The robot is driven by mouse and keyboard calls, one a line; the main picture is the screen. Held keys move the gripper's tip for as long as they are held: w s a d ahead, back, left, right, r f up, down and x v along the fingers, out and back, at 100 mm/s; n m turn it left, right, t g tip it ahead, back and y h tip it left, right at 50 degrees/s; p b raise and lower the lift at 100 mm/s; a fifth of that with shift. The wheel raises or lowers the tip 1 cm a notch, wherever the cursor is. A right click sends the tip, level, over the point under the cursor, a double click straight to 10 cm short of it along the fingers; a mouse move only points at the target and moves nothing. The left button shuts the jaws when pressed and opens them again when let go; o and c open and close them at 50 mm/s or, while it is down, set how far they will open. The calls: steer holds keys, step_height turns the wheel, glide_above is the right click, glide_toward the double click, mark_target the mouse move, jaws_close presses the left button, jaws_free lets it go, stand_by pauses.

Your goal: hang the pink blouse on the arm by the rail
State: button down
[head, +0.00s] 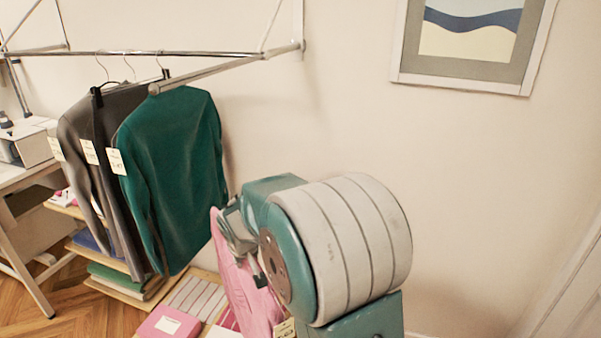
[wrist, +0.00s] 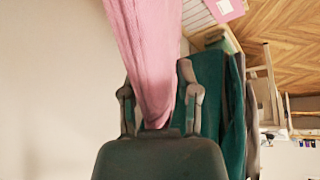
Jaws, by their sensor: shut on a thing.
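The pink blouse (head: 243,285) hangs down from my gripper (head: 240,235) in front of the wall. My gripper is shut on it, and my wrist hides part of the blouse in the head view. In the wrist view the pink cloth (wrist: 148,50) runs between the two fingers of my gripper (wrist: 158,95). The metal arm (head: 205,73) slants out from the wall bracket beside the rail (head: 120,53), and its free end is left of and above my gripper. No pink cloth is on it.
A green garment (head: 178,175), a dark one and a grey one (head: 85,130) hang at the left, close to my gripper. Shelves with folded clothes (head: 120,280) and a pink box (head: 168,322) stand below. A framed picture (head: 470,85) hangs at upper right. The wall between is bare.

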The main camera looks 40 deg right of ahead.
steer(key=s+d+r+n, duration=0.1)
steer(key=s+d+r, duration=0.3)
steer(key=r, duration=0.4)
steer(key=s+d+r+n, duration=0.1)
steer(key=s+d+r, duration=0.25)
steer(key=r, duration=0.35)
steer(key=s+a+r+n+y, duration=0.1)
steer(key=s+r+n+y, duration=0.15)
steer(key=s+r, duration=0.45)
steer(key=s+a+r+n+y, duration=0.1)
steer(key=s+r+n, duration=0.25)
steer(key=r, duration=0.55)
steer(key=w+a+f, duration=0.2)
steer(key=w+a, duration=0.7)
steer(key=w, duration=0.3)
steer(key=shift+a, duration=0.4)
steer(key=shift+c, duration=1.3)
jaws_free()
